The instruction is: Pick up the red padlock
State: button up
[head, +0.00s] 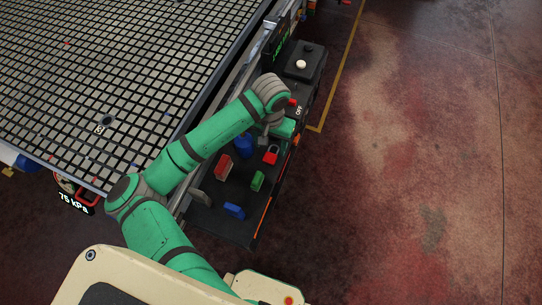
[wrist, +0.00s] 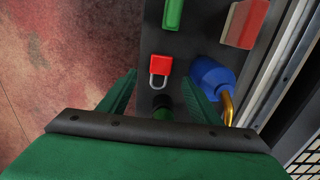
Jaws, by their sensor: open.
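The red padlock (head: 271,155) lies on a dark shelf beside the grid table, just below my gripper in the head view. In the wrist view the padlock (wrist: 161,64) shows its red body and grey metal shackle, the shackle pointing toward me. My gripper (wrist: 160,77) is open and empty, with one green finger to each side of the padlock's line. The fingers appear above the shelf, and I cannot tell their exact height. In the head view my gripper (head: 284,128) is partly hidden by my wrist.
A blue piece with a brass hook (wrist: 212,76) lies close to the right finger. A green block (wrist: 173,12) and a red-and-grey block (wrist: 243,22) lie beyond the padlock. A blue block (head: 234,210) sits near the shelf's end. The grid table (head: 108,122) borders the shelf.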

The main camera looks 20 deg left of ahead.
aim_at(270, 156)
jog(key=shift+w+d+f, duration=0.1)
jog(key=shift+w+f, duration=0.05)
jog(key=shift+f, duration=0.75)
jog(key=shift+a+f, duration=0.2)
jog(key=shift+f, duration=2.5)
jog(key=c, duration=1.2)
